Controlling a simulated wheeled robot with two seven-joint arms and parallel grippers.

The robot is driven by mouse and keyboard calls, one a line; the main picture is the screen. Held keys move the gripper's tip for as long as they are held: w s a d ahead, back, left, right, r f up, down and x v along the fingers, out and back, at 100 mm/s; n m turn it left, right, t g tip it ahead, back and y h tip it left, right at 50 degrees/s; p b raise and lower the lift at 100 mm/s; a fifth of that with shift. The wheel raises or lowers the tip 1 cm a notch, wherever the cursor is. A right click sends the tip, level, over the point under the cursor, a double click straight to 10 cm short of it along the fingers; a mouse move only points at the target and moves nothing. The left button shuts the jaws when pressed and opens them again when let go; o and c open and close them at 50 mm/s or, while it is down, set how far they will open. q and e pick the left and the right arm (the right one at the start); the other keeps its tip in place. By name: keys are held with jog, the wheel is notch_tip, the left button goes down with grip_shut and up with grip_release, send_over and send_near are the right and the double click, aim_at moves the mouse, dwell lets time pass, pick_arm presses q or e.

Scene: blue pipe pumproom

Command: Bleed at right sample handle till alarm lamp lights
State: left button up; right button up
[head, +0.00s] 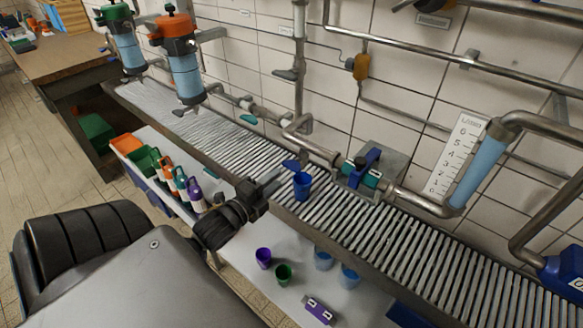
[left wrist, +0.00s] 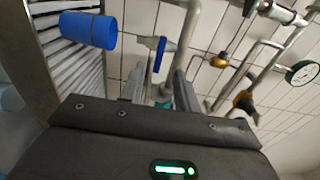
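My left gripper (head: 271,181) is open and empty at the front edge of the grate, just left of a blue cup (head: 302,186) standing on the slats. In the left wrist view a blue handle (left wrist: 160,52) shows beyond and between the spread fingers (left wrist: 160,88), with the blue cup (left wrist: 90,30) to the left; nothing is gripped. An orange fitting (head: 361,67) hangs on the wall pipe; I cannot tell whether it is the alarm lamp. My right gripper is not in view.
A larger blue handle (head: 365,165) stands by a grey box right of the cup. A sight tube (head: 479,165) with a scale is farther right. Cups and bottles stand on the shelf below. Two filter canisters (head: 184,72) rise at the back left. The left grate (head: 190,125) is clear.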

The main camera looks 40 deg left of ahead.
aim_at(291, 165)
pick_arm(q)
jog(key=w+b, duration=0.1)
jog(key=w, duration=0.7)
jog(key=shift+s, duration=0.1)
grip_shut()
